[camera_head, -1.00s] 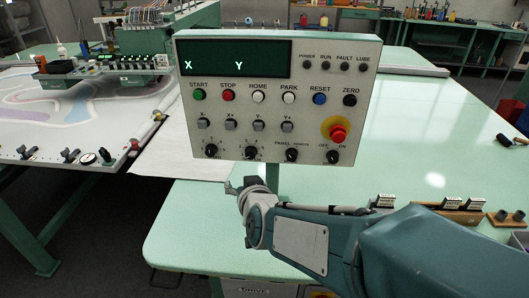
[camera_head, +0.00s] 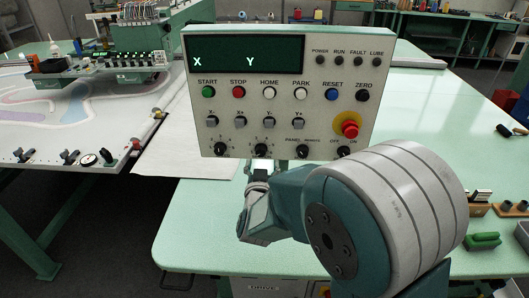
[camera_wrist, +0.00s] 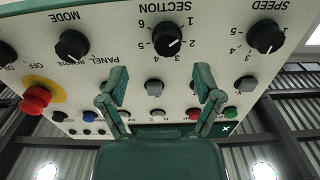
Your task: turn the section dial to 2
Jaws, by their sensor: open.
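The section dial (camera_wrist: 167,41) is a round black knob with a pale pointer line, ringed by numbers on the pale control panel (camera_wrist: 215,60). The wrist view shows the panel upside down. The pointer slants toward the right side of the picture; I cannot read its number surely. In the head view the dial (camera_head: 261,151) is at the panel's lower edge. My gripper (camera_wrist: 162,85) is open and empty, its two green fingers apart, with the dial between their lines in the picture, beyond the tips. In the head view my gripper (camera_head: 262,168) is just below the dial, partly hidden by my arm.
The speed dial (camera_wrist: 265,36) and mode dial (camera_wrist: 71,46) flank the section dial. The red stop knob (camera_wrist: 35,100), push buttons and small switches (camera_head: 241,121) share the panel. The green table (camera_head: 205,210) lies below; wooden holders (camera_head: 512,209) stand at right.

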